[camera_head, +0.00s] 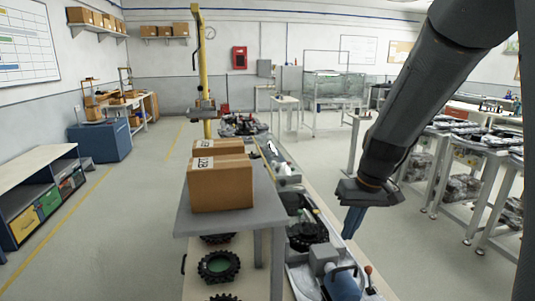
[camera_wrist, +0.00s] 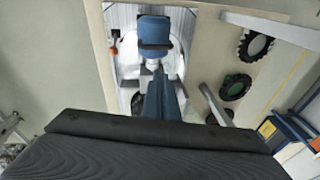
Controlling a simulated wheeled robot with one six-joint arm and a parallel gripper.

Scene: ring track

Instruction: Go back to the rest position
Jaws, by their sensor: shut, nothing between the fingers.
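My gripper (camera_head: 352,222) hangs from my dark arm at the right of centre in the head view, above the right edge of the long bench. Its blue fingers point down and are shut, with nothing seen between them. In the wrist view my gripper (camera_wrist: 158,75) shows as blue fingers over the bench, close in the picture to a blue device (camera_wrist: 155,28) with a black band. That device also shows in the head view (camera_head: 342,284) at the bottom, below and apart from my fingers.
Cardboard boxes (camera_head: 221,183) stand on a grey shelf (camera_head: 200,222) left of my gripper. Black rings with green centres (camera_head: 218,266) lie below the shelf. A red-knobbed lever (camera_head: 368,270) stands beside the blue device. White tables (camera_head: 450,185) with parts stand right.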

